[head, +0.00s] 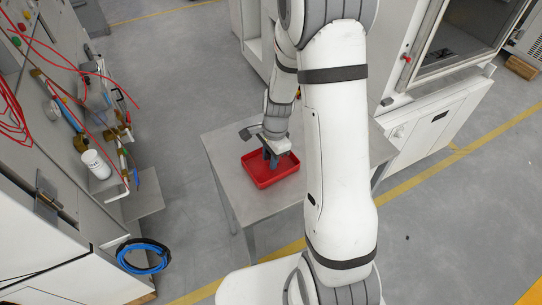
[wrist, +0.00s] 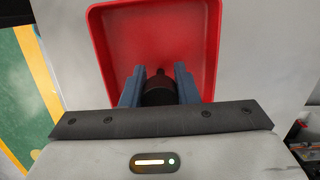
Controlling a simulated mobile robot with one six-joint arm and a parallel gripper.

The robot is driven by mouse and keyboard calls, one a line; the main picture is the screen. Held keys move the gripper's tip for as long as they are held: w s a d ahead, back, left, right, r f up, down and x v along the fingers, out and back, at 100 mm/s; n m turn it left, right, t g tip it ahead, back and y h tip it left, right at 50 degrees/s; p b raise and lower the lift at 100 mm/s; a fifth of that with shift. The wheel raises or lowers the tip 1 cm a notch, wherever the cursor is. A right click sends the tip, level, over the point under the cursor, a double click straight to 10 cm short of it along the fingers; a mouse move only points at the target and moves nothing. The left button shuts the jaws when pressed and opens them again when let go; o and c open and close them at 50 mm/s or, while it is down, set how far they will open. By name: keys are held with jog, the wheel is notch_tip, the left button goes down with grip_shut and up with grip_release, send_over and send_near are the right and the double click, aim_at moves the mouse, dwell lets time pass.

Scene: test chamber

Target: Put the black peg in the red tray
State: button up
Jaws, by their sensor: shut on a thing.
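The red tray (head: 262,179) sits on the grey table in the head view, and its red floor and walls fill the upper middle of the wrist view (wrist: 155,38). My gripper (head: 272,163) is over the tray. In the wrist view my gripper (wrist: 159,84) has its two blue-grey fingers shut on the black peg (wrist: 159,94), which sits between them. The peg appears within the tray's outline there. I cannot tell whether its lower end touches the tray floor. The peg is too small and hidden to make out in the head view.
The grey table (head: 226,162) has bare room to the left of the tray. My arm hides part of the table's right side. A white cabinet (head: 432,130) stands close behind on the right. A panel with hoses and a white canister (head: 96,164) is at the left.

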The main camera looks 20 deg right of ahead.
jog(key=shift+f, duration=0.2)
jog(key=o, duration=1)
jog(key=shift+r, duration=0.1)
jog(key=r, duration=0.4)
jog(key=d+r, duration=0.1)
jog(key=r, duration=0.7)
jog(key=shift+w+d+b, duration=0.15)
jog(key=shift+b, duration=0.2)
jog(key=s+r+n+t, duration=0.2)
jog(key=s+r+n, duration=0.4)
jog(key=s+n, duration=0.1)
jog(key=s+a+r+n+t+h, duration=0.1)
jog(key=s+r+n, duration=0.5)
jog(key=s, duration=0.4)
jog(key=shift+a+n+t, duration=0.15)
jog(key=shift+n+t, duration=0.25)
jog(key=shift+n, duration=0.5)
